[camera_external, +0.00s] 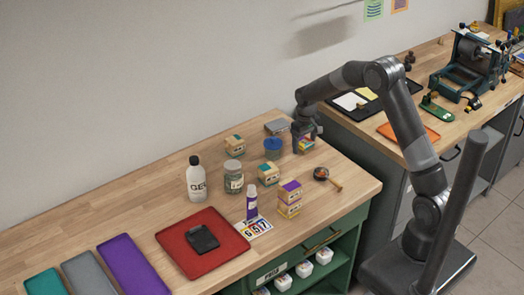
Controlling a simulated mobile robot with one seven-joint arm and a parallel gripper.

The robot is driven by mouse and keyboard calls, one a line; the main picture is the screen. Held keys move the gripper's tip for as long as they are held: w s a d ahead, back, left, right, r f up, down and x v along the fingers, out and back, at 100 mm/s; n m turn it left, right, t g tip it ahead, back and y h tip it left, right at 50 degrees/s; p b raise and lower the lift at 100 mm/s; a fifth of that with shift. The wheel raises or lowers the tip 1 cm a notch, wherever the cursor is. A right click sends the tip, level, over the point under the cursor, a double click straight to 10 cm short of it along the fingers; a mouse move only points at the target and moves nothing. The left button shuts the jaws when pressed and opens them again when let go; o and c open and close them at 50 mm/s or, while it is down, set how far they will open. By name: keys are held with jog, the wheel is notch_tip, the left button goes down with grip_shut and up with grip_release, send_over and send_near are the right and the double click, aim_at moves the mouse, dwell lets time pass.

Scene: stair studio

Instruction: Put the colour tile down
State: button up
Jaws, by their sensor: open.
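My gripper (305,148) hangs pointing down over the back right part of the wooden worktop. Its jaws are open. A small wooden block with coloured faces (304,143) shows between or just behind the fingers; I cannot tell whether it touches them. I cannot single out a colour tile with certainty at this size. Similar blocks with coloured faces stand on the worktop: one at the back (235,145), one in the middle (268,174), and a purple-topped stack (289,199) near the front edge.
Near my gripper stand a blue-lidded jar (272,148), a glass jar (233,177) and a wooden-handled tool (326,176). The worktop (350,190) is clear at right.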

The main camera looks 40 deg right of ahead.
aim_at(304, 143)
jog(key=s+r+t, duration=0.1)
jog(key=s+r, duration=0.3)
jog(key=r, duration=0.6)
jog(key=s+r, duration=0.4)
jog(key=r, duration=0.6)
jog(key=s+r+t, duration=0.2)
jog(key=s, duration=1.2)
jog(key=s+r+t, duration=0.2)
jog(key=s+r, duration=0.1)
jog(key=s, duration=1)
jog(key=shift+s+a+m+t, duration=0.25)
jog(key=shift+s+m+t, duration=0.05)
jog(key=shift+s+m, duration=0.1)
jog(key=shift+o, duration=0.5)
jog(key=shift+s+f, duration=0.1)
jog(key=shift+s, duration=0.25)
